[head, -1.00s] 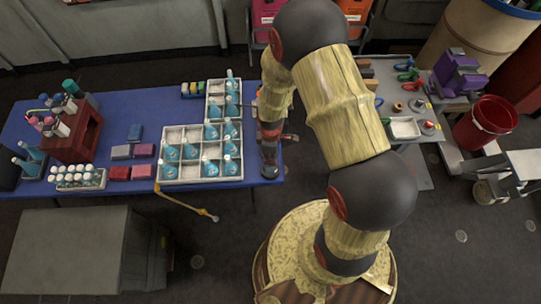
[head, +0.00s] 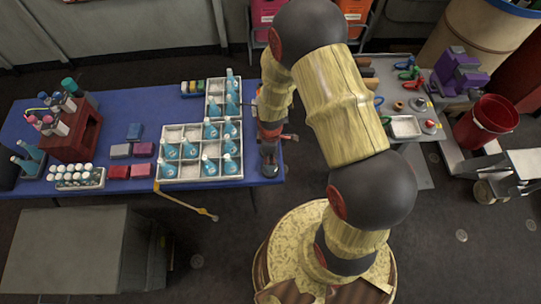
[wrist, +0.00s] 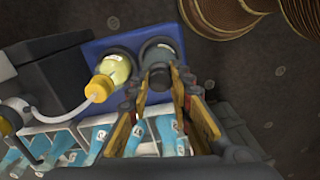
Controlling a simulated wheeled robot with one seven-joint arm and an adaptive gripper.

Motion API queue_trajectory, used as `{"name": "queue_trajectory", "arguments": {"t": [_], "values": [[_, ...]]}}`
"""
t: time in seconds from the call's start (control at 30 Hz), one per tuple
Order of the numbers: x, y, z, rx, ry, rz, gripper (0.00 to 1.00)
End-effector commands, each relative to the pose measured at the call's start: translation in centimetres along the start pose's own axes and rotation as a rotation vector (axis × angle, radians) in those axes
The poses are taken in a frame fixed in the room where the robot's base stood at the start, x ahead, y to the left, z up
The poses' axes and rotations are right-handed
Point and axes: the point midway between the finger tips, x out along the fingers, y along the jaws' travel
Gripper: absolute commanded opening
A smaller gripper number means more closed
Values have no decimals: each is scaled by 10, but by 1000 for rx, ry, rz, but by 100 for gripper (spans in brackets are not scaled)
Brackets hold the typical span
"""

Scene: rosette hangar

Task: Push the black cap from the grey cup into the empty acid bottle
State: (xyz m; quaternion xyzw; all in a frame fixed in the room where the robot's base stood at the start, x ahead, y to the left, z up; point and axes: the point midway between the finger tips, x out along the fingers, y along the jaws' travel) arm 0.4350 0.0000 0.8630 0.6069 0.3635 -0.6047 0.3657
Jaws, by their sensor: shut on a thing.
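My gripper (wrist: 158,82) is shut on a small dark piece (wrist: 158,74) that looks like the black cap; the fingers hide part of it. Just beyond the fingertips, in the wrist view, is a grey round vessel (wrist: 160,49), likely the grey cup. I cannot tell whether the cap touches it. In the head view my gripper (head: 269,165) is at the right end of the blue table, and the cap and cup are hidden by my arm. I cannot pick out which bottle is the empty acid bottle.
A yellowish bottle with an orange cap (wrist: 98,88) and a pale tube stands left of the grey vessel. A white crate (head: 187,132) of blue bottles stands beside my gripper on the blue table (head: 110,112). A dark red rack (head: 82,135) is at the left.

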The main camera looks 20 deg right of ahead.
Motion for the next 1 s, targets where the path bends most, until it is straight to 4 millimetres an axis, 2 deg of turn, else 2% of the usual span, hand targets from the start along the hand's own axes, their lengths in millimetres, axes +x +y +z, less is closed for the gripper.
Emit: {"name": "queue_trajectory", "arguments": {"t": [0.37,0.6,0.9,1.0], "values": [[0,0,0,0,0,0,42],[0,0,0,0,0,0,43],[0,0,0,0,0,0,60],[0,0,0,0,0,0,61]]}}
